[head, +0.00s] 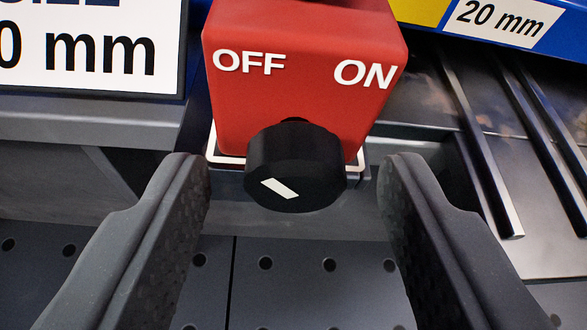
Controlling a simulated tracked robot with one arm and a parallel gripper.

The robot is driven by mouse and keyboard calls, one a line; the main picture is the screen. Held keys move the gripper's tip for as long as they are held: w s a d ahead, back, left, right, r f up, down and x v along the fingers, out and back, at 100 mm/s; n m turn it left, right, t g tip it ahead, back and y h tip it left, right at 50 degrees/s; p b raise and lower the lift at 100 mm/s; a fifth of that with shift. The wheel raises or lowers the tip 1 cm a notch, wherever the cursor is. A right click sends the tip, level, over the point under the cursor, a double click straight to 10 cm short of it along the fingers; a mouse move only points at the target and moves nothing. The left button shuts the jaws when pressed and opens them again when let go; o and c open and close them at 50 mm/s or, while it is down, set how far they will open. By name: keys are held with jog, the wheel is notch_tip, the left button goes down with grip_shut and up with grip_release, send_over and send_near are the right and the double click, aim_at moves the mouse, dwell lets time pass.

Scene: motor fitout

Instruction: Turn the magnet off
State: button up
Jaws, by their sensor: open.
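The magnet is a red block (300,105) at the top middle, with OFF printed in white on its left and ON on its right. A round black knob (310,160) sticks out from its lower front. A short white mark (280,188) lies left of centre on the knob's face, slanting from upper left to lower right. I cannot tell for sure which label it indicates. My gripper (297,172) is open, with one dark finger on each side of the knob. Gaps show between both fingers and the knob, so neither touches it.
A grey perforated panel (265,290) lies below. A white sign reading "0 mm" (90,50) is at upper left and a "20 mm" label (495,20) at upper right. Dark metal bars (485,150) slant down on the right. A grey ledge (90,125) runs along the left.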

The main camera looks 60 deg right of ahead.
jog(key=c, duration=1)
